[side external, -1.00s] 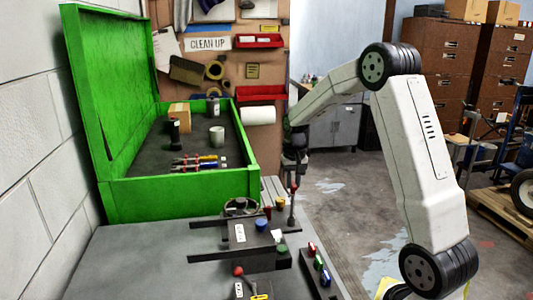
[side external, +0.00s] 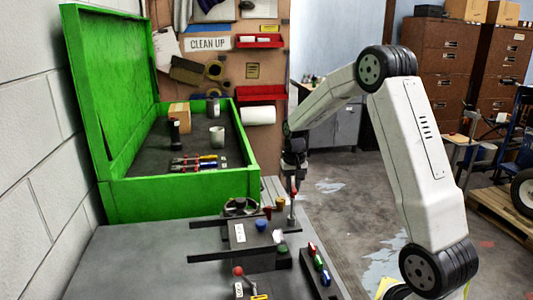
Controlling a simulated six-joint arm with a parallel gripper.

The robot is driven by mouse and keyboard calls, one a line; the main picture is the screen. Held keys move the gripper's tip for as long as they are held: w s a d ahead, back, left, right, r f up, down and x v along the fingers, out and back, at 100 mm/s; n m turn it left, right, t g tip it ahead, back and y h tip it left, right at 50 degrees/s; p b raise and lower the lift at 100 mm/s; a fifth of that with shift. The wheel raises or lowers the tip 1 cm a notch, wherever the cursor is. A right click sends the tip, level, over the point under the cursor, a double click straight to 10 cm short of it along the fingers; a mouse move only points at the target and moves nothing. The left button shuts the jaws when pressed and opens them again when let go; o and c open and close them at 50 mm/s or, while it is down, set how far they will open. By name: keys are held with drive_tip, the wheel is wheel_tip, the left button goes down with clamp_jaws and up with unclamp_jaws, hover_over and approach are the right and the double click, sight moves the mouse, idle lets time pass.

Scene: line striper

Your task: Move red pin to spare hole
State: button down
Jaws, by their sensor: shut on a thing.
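My gripper (side external: 293,186) is small and dark in the side view, pointing down at the right edge of the bench. It is shut, with its tips at the top of a thin upright rod with a red top (side external: 293,194). The rod's lower end is over a dark plate, and I cannot tell whether they touch. A dark red peg (side external: 267,213) stands left of the rod. Another red piece (side external: 311,247) is on a black bar at the front right, with a green piece (side external: 318,263) and a blue piece (side external: 325,278). I cannot make out an empty hole.
A red-knobbed part (side external: 238,271) is nearer the camera. An open green toolbox (side external: 180,198) fills the back left. The bench's left front is clear.

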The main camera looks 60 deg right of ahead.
drive_tip(key=shift+f, duration=0.4)
drive_tip(key=shift+c, duration=0.9)
unclamp_jaws()
drive_tip(key=shift+r, duration=0.2)
drive_tip(key=shift+r, duration=3.35)
